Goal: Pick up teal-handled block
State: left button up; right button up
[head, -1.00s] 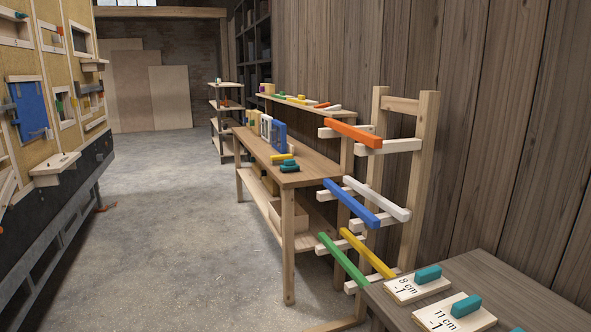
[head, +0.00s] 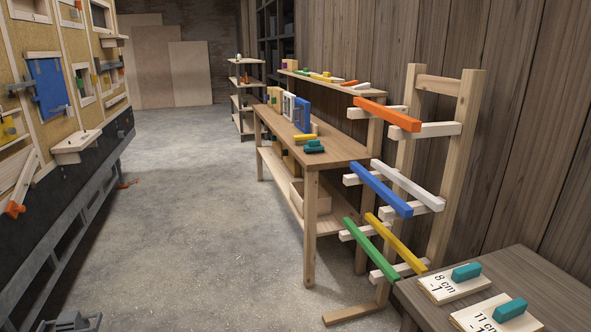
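Two pale blocks with teal handles lie on the grey-brown table at lower right. One is marked "8 cm -1" (head: 447,287); the nearer one is marked "11 cm -1" (head: 482,318) and is partly cut off by the bottom edge. Another small dark teal piece (head: 314,147) sits on the wooden workbench; its shape is too small to tell clearly. A grey part that looks like my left gripper (head: 75,322) shows at the bottom left, far from the blocks and mostly cut off. My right gripper is out of view.
A wooden rack (head: 443,180) with coloured bars stands between the near table (head: 540,285) and the workbench (head: 340,152). A panel wall with a blue door (head: 47,88) lines the left. The concrete floor (head: 200,215) between is clear.

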aim_at(314, 147)
jog(key=i+j+u, duration=0.25)
jog(key=i, duration=0.75)
jog(key=i+u, duration=0.2)
jog(key=i, duration=0.8)
